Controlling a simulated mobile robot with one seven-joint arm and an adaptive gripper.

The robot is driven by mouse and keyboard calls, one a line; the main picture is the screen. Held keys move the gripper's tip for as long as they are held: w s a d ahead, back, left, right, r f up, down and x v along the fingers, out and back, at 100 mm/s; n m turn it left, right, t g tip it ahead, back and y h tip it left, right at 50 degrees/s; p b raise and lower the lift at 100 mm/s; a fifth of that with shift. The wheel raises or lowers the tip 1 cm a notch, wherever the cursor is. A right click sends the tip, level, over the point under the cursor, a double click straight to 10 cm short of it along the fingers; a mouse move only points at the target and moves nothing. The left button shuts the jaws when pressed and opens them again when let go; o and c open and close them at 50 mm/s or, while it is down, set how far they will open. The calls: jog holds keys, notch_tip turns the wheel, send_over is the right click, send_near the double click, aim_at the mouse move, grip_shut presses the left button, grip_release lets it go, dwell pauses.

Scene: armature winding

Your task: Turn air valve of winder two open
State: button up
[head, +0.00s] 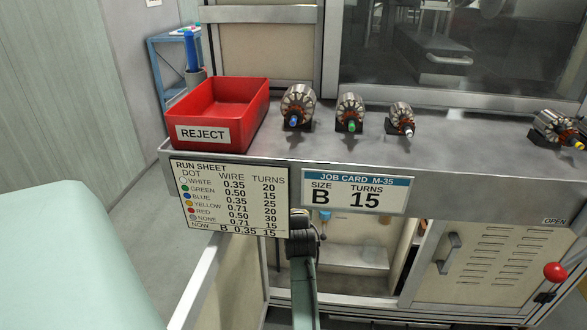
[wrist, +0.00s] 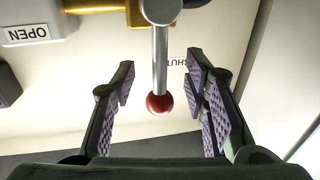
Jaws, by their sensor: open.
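The air valve lever, a bright metal rod with a red ball end (wrist: 159,103), shows in the wrist view. It runs from a rounded metal hub on a yellow valve body (wrist: 110,22) at the top. The rod lies beside a partly hidden SHUT label (wrist: 177,61); an OPEN label (wrist: 34,33) is at upper left, upside down. My gripper (wrist: 159,68) is open, with a padded finger on each side of the rod. A gap shows between rod and each finger. In the head view my arm reaches below the bench edge, and I cannot make out the fingers there.
The bench holds a red REJECT bin (head: 217,108) and several armatures (head: 298,105). The run sheet (head: 228,196) and job card (head: 352,190) hang at its front edge, near my arm. Another red ball (head: 555,272) is at right, below an OPEN label (head: 554,221).

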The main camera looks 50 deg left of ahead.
jog(key=shift+c, duration=0.6)
grip_shut()
jog(key=shift+r, duration=0.1)
